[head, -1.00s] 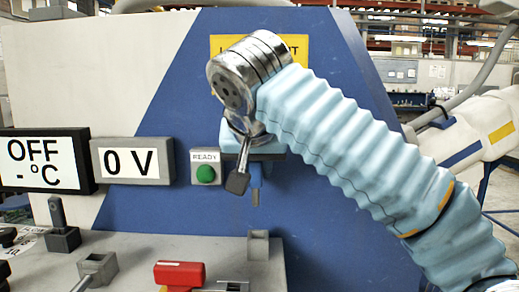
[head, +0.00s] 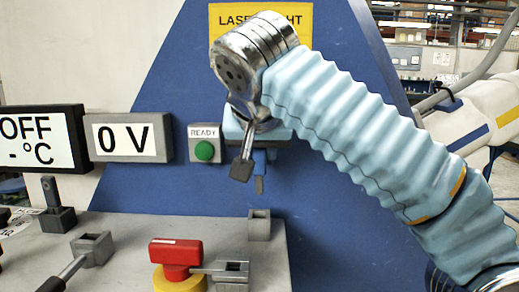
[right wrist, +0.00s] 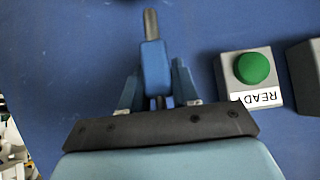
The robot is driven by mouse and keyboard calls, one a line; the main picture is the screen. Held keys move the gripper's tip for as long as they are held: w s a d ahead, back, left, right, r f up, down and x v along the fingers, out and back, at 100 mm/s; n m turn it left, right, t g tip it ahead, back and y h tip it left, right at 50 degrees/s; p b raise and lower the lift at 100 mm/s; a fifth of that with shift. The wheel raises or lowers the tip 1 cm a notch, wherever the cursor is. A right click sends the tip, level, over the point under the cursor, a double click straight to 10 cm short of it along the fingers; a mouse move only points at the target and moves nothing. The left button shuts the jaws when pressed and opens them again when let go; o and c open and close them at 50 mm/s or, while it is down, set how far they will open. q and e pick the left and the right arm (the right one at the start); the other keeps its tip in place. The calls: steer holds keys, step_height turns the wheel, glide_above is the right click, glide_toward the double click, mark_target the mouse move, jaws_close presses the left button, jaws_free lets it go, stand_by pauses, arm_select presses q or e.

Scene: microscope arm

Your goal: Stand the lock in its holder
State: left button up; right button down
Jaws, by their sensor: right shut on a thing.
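My right gripper (head: 258,150) points down in front of the blue panel. It is shut on the lock, a blue body with a narrow grey end (head: 259,185) that hangs straight down. In the right wrist view the lock (right wrist: 153,66) sits between the two blue fingers of the gripper (right wrist: 156,88), its grey end sticking out past them. A small grey square socket, apparently the holder (head: 259,226), stands near the right edge of the grey bench, below the lock and apart from it. My left gripper is not in view.
A red handle on a yellow base (head: 175,258) and a grey bracket (head: 233,268) are near the bench front. Grey blocks with levers (head: 92,249) stand to the left. A green READY button (head: 204,150) and 0 V display (head: 125,138) are behind.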

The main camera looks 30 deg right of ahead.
mark_target(259, 189)
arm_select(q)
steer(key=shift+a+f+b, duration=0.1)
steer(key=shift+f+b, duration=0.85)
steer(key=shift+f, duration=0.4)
arm_select(e)
steer(key=shift+f, duration=1.55)
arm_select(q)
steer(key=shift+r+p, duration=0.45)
arm_select(e)
steer(key=shift+r, duration=0.1)
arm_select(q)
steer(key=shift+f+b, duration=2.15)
arm_select(e)
steer(key=shift+f, duration=2.55)
steer(key=c, duration=0.8)
jaws_free()
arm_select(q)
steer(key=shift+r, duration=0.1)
arm_select(e)
steer(key=shift+o, duration=0.2)
